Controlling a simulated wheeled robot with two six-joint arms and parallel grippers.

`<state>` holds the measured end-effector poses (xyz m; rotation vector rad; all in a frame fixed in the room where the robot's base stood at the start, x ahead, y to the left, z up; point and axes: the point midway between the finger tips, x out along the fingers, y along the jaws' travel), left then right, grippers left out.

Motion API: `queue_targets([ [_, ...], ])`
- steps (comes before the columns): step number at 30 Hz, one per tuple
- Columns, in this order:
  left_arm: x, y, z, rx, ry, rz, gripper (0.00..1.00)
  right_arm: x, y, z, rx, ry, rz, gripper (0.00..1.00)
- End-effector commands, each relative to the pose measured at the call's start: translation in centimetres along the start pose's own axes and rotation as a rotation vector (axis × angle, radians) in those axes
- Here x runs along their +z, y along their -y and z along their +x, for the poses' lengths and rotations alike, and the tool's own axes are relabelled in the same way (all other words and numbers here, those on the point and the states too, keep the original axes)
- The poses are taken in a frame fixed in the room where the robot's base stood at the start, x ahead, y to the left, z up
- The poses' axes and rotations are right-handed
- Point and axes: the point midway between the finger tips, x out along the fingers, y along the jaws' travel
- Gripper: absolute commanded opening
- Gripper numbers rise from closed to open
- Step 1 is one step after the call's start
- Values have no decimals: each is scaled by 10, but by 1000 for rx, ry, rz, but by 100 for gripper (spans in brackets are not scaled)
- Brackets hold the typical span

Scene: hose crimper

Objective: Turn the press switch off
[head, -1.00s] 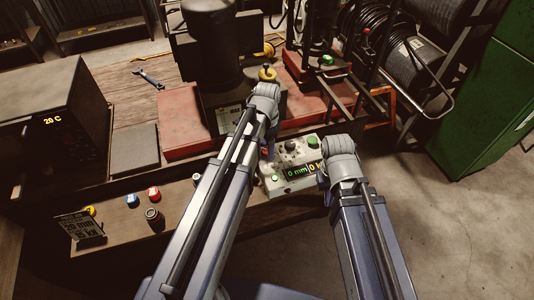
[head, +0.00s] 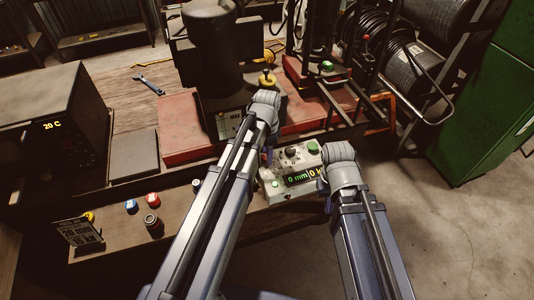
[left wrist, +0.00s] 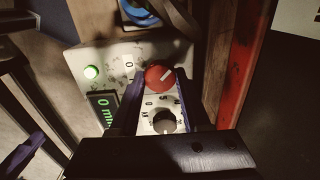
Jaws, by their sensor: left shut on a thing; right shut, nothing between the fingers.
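The control panel (head: 272,192) has a green display, a green lamp and knobs. A red rotary knob (left wrist: 159,77) with a pale pointer line sits on it; the line slants to the upper right. A 0 is marked left of the knob. My left gripper (left wrist: 160,88) is shut on the red knob, one purple finger on each side. In the head view my left arm hides most of this knob. My right gripper (left wrist: 22,155) is partly seen at the lower left of the left wrist view, shut and empty, beside the panel.
A black knob (left wrist: 163,121) sits close below the red one, between my left fingers' bases. Several coloured caps, including a blue one (head: 131,206), stand left of my arm. The press (head: 211,55) rises behind.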

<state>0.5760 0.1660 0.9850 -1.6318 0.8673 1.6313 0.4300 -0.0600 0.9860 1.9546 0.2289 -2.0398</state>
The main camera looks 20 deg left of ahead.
Motion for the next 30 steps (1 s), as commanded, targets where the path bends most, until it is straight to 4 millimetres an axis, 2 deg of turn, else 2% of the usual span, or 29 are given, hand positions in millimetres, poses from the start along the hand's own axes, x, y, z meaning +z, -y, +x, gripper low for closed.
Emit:
queue_targets([
  [14, 0, 0, 0, 0, 0, -74, 0, 0, 0, 0, 0, 0, 0, 0],
  [30, 0, 0, 0, 0, 1, -543, 0, 0, 0, 0, 0, 0, 0, 0],
])
